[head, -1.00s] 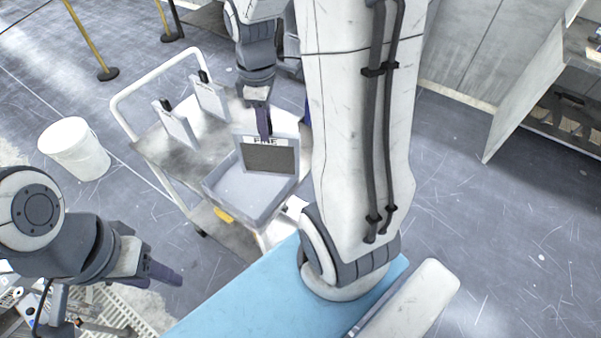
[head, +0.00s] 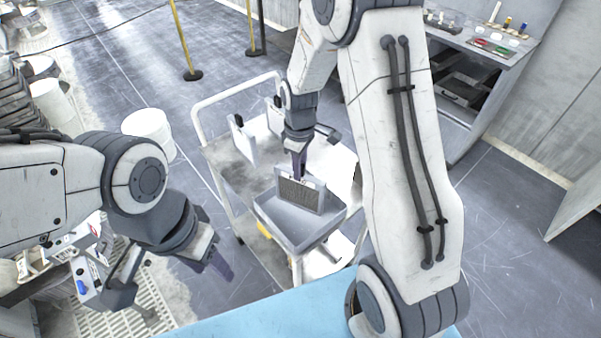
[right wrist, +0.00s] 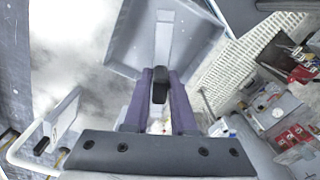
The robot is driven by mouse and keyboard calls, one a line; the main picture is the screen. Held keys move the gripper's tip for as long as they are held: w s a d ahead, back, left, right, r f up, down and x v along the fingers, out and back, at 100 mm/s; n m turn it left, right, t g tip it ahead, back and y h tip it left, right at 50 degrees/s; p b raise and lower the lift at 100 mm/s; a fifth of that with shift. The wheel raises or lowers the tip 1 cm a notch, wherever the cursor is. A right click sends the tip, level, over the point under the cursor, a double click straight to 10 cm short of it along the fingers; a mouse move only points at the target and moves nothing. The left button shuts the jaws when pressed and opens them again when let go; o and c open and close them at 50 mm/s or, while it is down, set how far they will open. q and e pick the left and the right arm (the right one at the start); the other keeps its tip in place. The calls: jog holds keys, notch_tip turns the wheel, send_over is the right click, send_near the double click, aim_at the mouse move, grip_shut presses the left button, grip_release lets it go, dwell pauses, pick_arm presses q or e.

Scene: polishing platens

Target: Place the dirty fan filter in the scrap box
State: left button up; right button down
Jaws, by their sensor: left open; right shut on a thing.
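A grey framed filter with a dark mesh face (head: 299,195) is upright at the shallow grey open box (head: 288,236) on the cart. My right gripper (head: 299,172) is shut on its black handle from above. In the right wrist view the purple fingers (right wrist: 161,100) pinch the handle (right wrist: 161,84), and the filter (right wrist: 165,42) shows nearly edge-on over the box (right wrist: 125,52). I cannot tell whether its lower edge touches the box floor. The label at its top is partly hidden. My left gripper (head: 220,264) is open and empty, left of the cart.
The white-railed cart (head: 228,158) also carries two upright panels with black handles, a left one (head: 243,143) and one behind the right arm (head: 275,118). A white bucket (head: 148,132) stands left of it. A blue surface (head: 270,310) lies in front. A workbench (head: 490,55) stands at back right.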

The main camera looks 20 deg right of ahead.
aim_at(300, 186)
notch_tip(300, 186, down, 2)
jog(key=shift+f+p, duration=0.25)
jog(key=shift+p, duration=0.1)
jog(key=shift+f, duration=0.3)
jog(key=shift+f, duration=0.2)
jog(key=c, duration=0.7)
grip_release()
jog(key=shift+c, duration=0.2)
